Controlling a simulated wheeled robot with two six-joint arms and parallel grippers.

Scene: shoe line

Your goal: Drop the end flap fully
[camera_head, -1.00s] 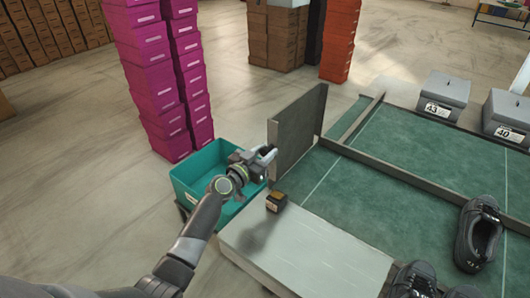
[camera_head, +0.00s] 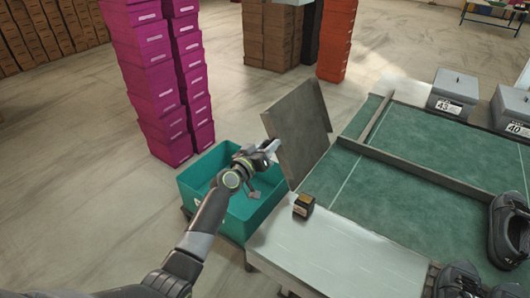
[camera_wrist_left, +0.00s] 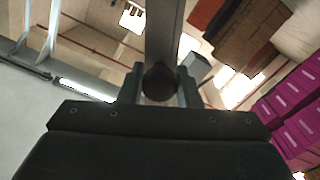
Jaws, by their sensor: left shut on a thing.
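The end flap (camera_head: 302,128) is a flat grey-brown panel at the left end of the green-topped table (camera_head: 420,140). It stands raised and leans to the left, over the edge of the teal bin. My left gripper (camera_head: 268,148) is shut on the flap's near left edge. In the left wrist view, the flap's grey edge (camera_wrist_left: 164,35) rises between the fingers (camera_wrist_left: 160,85), with a dark round part at its base. The flap's hinge side is partly hidden. My right gripper is not in view.
A teal bin (camera_head: 258,215) stands on the floor below my left gripper. A small dark box (camera_head: 303,205) sits on the pale table end (camera_head: 335,255). Magenta box stacks (camera_head: 150,85) stand behind. Grey shoe boxes (camera_head: 453,92) and dark shoes (camera_head: 508,228) are at the right.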

